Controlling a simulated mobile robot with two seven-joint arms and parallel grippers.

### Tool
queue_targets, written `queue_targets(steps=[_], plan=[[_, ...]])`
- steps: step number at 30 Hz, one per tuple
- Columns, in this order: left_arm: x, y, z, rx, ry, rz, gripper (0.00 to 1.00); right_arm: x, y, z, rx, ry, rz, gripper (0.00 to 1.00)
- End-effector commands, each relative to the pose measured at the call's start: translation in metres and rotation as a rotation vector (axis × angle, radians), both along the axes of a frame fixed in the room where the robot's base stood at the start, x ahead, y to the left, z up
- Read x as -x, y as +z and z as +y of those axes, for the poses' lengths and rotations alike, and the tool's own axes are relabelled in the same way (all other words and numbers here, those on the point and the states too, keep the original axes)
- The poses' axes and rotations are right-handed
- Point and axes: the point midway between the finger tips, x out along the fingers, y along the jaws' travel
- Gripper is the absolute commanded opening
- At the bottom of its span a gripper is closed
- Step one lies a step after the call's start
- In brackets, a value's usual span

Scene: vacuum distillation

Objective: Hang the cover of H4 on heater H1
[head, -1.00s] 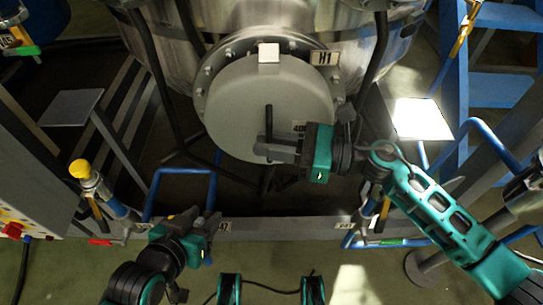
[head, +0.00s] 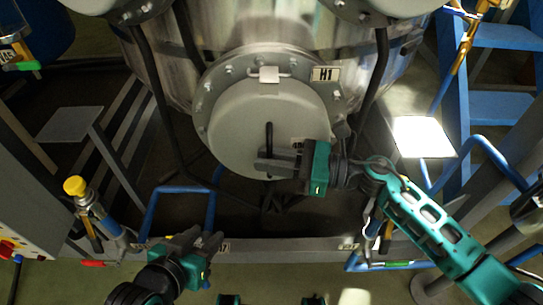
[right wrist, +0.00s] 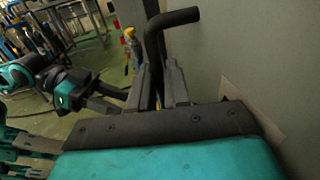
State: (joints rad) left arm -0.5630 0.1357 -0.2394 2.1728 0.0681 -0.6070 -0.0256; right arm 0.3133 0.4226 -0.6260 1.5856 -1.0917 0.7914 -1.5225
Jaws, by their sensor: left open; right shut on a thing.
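The round grey cover (head: 245,115) stands upright in front of the bolted flange of heater H1 (head: 208,77), whose H1 label (head: 325,74) shows at upper right. A pale bracket (head: 268,74) sits at the cover's top edge; I cannot tell whether the cover rests on it. My right gripper (head: 266,166) is shut on the cover's dark bent handle (head: 269,132); the handle also shows between the fingers in the right wrist view (right wrist: 157,40). A label on the cover is partly hidden by this gripper. My left gripper (head: 207,240) is open and empty, low and left of the cover.
Dark hoses (head: 380,75) run down both sides of the steel vessel (head: 290,35). A grey beam (head: 290,250) crosses below the heater. Blue rails (head: 150,210) and a yellow-capped fitting (head: 76,186) stand at left, blue steps (head: 497,105) at right.

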Motion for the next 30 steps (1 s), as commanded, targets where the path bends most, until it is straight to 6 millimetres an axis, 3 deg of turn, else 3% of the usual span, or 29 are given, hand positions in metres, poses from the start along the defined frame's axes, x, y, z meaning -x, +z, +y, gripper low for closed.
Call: queue_targets(steps=[5, 6, 14, 30], plan=[[0.0001, -0.0001, 0.0002, 0.000, 0.001, 0.000, 0.43, -0.0003, 0.0017, 0.0001, -0.003, 0.000, -0.003, 0.00], [0.0002, -0.0002, 0.0003, 0.000, 0.001, 0.000, 0.43, -0.0003, 0.0017, 0.0001, -0.003, 0.000, -0.003, 0.20], [0.0024, -0.0022, 0.0006, 0.000, 0.002, 0.006, 0.43, -0.0001, 0.0008, 0.0001, -0.001, 0.000, -0.001, 0.45], [0.0037, -0.0037, 0.0009, -0.001, 0.002, 0.011, 0.43, -0.0006, -0.0005, -0.0020, 0.001, -0.001, 0.001, 0.46]])
